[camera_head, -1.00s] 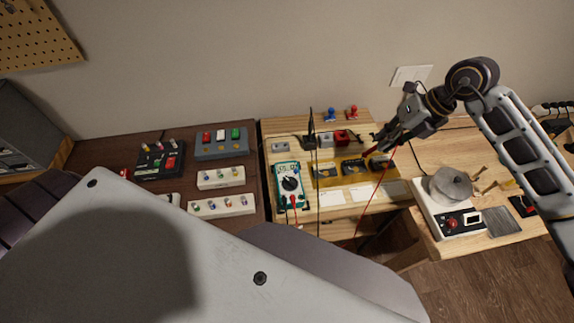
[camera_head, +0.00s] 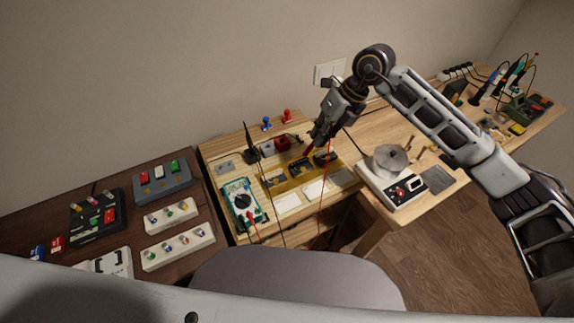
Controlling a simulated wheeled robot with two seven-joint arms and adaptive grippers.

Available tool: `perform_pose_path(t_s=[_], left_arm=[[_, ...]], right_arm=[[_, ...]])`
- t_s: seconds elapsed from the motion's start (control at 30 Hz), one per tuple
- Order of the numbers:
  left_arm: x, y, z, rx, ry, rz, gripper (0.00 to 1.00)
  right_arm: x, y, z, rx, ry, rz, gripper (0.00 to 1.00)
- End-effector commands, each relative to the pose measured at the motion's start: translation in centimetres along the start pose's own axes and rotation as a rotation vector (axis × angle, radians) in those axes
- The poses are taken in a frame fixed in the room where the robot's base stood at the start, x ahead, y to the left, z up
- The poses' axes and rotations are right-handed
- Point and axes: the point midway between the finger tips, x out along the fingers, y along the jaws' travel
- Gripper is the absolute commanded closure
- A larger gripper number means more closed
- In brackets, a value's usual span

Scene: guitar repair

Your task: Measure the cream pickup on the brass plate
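The brass plate (camera_head: 292,184) lies on the light wooden bench board. My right gripper (camera_head: 315,138) is above the plate's back edge, closed around a red probe (camera_head: 308,151) that points down toward the pickups; contact cannot be made out. A red lead hangs from it. A teal multimeter (camera_head: 242,201) lies left of the plate. My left gripper is out of view.
A black upright probe-like piece (camera_head: 251,146) stands behind the multimeter. White cards (camera_head: 287,203) lie in front of the plate. A white device with a round metal top (camera_head: 390,160) stands at right. Switch boxes (camera_head: 162,182) fill the dark table at left.

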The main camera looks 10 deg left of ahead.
Motion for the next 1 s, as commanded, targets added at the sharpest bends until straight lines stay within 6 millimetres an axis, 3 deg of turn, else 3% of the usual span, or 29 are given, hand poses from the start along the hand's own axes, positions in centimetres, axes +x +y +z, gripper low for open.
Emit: perform_pose_path(t_s=[0.5, 1.0], left_arm=[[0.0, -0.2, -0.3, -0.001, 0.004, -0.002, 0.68], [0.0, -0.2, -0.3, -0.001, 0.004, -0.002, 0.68]], right_arm=[[2.9, 7.9, -1.5, -0.004, 0.003, 0.000, 1.00], [3.2, 8.7, -1.7, 0.000, 0.001, -0.001, 1.00]])
